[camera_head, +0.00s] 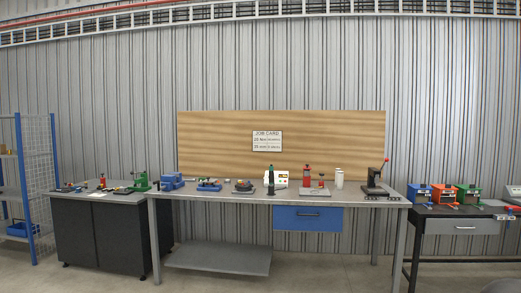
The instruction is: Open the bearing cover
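I cannot single out the bearing cover for sure at this distance. A long grey workbench (225,194) stands ahead with several small devices on it. A low dark round device (243,186) sits left of its middle; it may be a housing, but whether it has a cover, open or shut, is too small to tell. A low blue device (209,185) sits to its left, and a bigger blue block-like device (171,182) is near the bench's left end. My gripper is not in view.
A dark cabinet (95,235) stands left of the bench, beside a blue-framed rack (22,190). A blue drawer (308,218) hangs under the bench. A second table (465,226) with coloured boxes stands right. Open floor (330,275) lies in front.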

